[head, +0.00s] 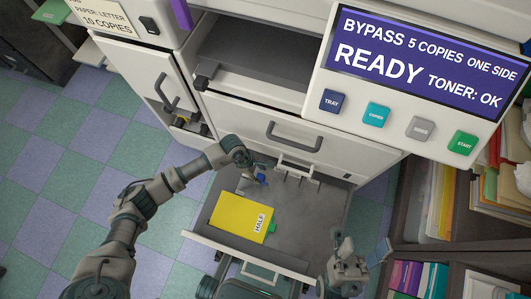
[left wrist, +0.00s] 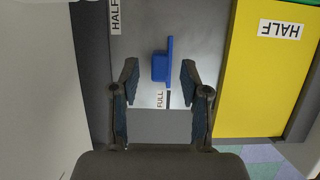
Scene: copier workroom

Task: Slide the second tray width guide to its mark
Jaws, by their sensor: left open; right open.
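The pulled-out tray (head: 316,215) lies open below the copier front. A small blue width guide (head: 262,180) stands on its grey floor, and it shows close up in the left wrist view (left wrist: 160,66). A FULL label (left wrist: 160,99) with a dark line is just below the guide in that view. A HALF label (left wrist: 115,16) is at the upper left. My left gripper (head: 256,170) is open over the tray; its fingertips lie either side of the guide with gaps, not touching it. My right gripper (head: 347,258) is open near the tray's front right corner.
Yellow paper (head: 240,214) marked HALF lies in the tray, beside my left gripper. An upper tray (head: 250,62) is also open. The control panel (head: 420,75) overhangs at right. A shelf of folders (head: 450,210) stands right. Checkered floor (head: 75,165) is clear at left.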

